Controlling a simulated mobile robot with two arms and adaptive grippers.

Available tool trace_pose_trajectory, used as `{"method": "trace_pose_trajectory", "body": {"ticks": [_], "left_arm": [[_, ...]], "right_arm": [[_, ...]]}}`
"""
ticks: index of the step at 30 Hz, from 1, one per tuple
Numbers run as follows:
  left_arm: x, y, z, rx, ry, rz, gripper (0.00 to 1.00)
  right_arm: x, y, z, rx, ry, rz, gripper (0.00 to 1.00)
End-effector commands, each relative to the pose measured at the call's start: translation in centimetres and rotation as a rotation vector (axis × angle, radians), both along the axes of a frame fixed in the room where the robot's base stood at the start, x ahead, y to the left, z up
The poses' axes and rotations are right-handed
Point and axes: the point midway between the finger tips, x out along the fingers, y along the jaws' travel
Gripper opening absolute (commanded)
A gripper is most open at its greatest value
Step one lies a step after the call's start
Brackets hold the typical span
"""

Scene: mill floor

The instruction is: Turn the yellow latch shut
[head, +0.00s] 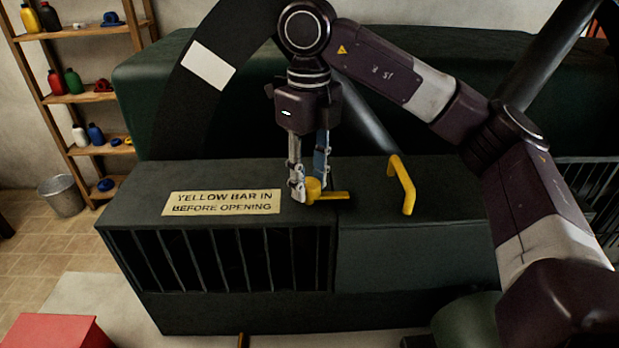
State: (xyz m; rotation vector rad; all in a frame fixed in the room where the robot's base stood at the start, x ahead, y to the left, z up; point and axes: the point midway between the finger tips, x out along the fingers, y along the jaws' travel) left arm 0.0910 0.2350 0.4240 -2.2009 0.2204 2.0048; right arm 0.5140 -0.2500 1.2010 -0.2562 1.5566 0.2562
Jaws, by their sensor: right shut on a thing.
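The yellow latch (333,195) sits on top of the dark green machine housing (150,210). It has a round hub and a bar that points right, across the seam between the left part and the right part of the top. My right gripper (308,190) points straight down from above and is shut on the latch at its hub end. The fingers partly hide the hub. My left gripper is not in view.
A yellow handle (404,184) stands up right of the latch. A sign (222,202) reading "YELLOW BAR IN BEFORE OPENING" lies to the left. A shelf (88,97) and a metal bucket (62,195) stand at the far left. A red box (52,333) is at the lower left.

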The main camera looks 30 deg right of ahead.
Motion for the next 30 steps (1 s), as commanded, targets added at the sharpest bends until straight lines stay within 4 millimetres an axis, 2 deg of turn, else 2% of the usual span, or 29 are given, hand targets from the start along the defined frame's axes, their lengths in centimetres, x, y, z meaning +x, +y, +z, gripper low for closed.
{"method": "trace_pose_trajectory", "body": {"ticks": [11,12,16,25,30], "left_arm": [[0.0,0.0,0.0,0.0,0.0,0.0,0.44],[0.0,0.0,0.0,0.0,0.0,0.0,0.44],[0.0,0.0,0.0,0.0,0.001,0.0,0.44],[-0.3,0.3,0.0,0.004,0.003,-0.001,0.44],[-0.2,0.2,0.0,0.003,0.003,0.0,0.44]], "right_arm": [[0.1,0.0,0.2,0.001,-0.007,-0.01,0.07],[0.1,0.0,0.2,0.001,-0.007,-0.01,0.33],[0.1,0.0,0.1,0.001,-0.005,-0.009,0.47],[0.0,0.0,0.1,0.001,-0.002,-0.007,0.49],[0.1,0.0,1.2,0.0,-0.005,-0.006,0.49]]}}
